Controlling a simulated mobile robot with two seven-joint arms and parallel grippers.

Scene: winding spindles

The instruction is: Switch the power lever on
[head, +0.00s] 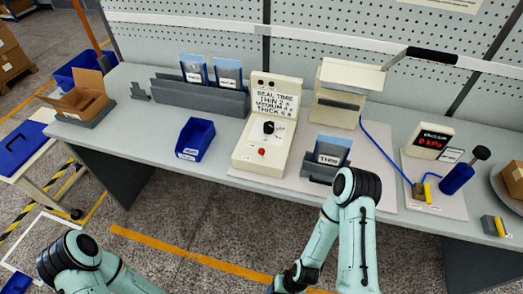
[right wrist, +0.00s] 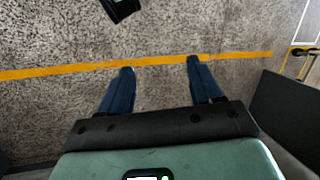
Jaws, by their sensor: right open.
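No part is clearly marked as the power lever in these views. A long black-handled lever (head: 432,55) sticks out to the right from the beige sealer (head: 345,92) at the back of the bench. A beige control box (head: 262,158) left of it carries a seal-time label, a black knob (head: 268,127) and a red button (head: 262,152). My right gripper is open and empty over the floor in the right wrist view (right wrist: 160,66), well away from the bench controls. My left arm shows at lower left; its gripper is out of sight.
On the bench stand a blue bin (head: 195,139), a grey rack (head: 200,97) with blue pouches, a holder with a "THIN" pouch (head: 330,151), a vacuum display (head: 429,141) reading 0 kPa and a blue cylinder (head: 456,179) with a black top. The bench front left of centre is clear.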

